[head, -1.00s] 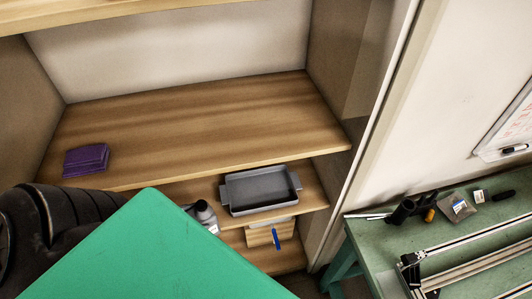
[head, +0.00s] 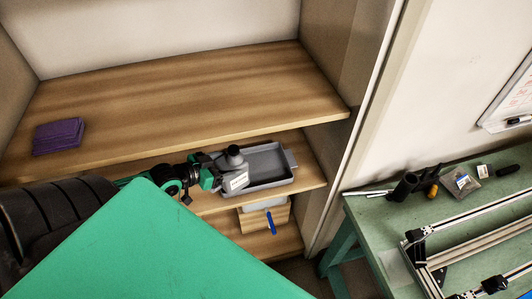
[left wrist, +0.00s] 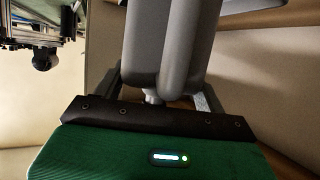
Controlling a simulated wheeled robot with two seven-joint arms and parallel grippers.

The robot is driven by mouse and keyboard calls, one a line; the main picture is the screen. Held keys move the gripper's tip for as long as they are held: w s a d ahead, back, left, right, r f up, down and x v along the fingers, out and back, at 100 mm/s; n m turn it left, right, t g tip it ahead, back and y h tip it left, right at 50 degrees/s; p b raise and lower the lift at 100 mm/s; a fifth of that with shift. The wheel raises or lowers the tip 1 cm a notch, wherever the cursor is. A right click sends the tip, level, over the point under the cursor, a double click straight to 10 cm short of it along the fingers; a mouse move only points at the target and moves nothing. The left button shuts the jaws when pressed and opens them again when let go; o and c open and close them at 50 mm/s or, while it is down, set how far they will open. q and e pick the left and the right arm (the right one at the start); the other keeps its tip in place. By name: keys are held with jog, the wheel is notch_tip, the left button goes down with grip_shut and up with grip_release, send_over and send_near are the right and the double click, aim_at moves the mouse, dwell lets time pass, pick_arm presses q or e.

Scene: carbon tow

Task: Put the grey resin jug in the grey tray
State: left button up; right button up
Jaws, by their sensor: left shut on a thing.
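The grey resin jug (head: 235,179) has a dark cap and a white label. In the head view it stands roughly upright at the left end of the grey tray (head: 272,184) and covers part of it. I cannot tell whether its base touches the tray floor or hangs above it. My left gripper (head: 217,172) reaches in from the left and is shut on the jug. In the left wrist view the jug's grey body (left wrist: 172,45) fills the upper middle, just beyond the gripper (left wrist: 160,93). My right gripper is not in view.
The tray sits on a wooden shelf under a wider upper shelf (head: 190,100), which holds a purple stack (head: 58,136). Below is a wooden box (head: 262,217) with a blue strip. A green bench (head: 400,220) with tools and metal rails stands at the right.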

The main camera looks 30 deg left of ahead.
pick_arm(q)
jog(key=w+r+b+x, duration=0.1)
jog(key=r+b+x, duration=0.1)
jog(key=b+x, duration=0.8)
jog(key=x, duration=0.5)
jog(key=shift+w+d+r, duration=0.25)
jog(key=shift+w, duration=0.1)
jog(key=o, duration=2)
jog(key=shift+f, duration=0.15)
jog(key=shift+s, duration=0.1)
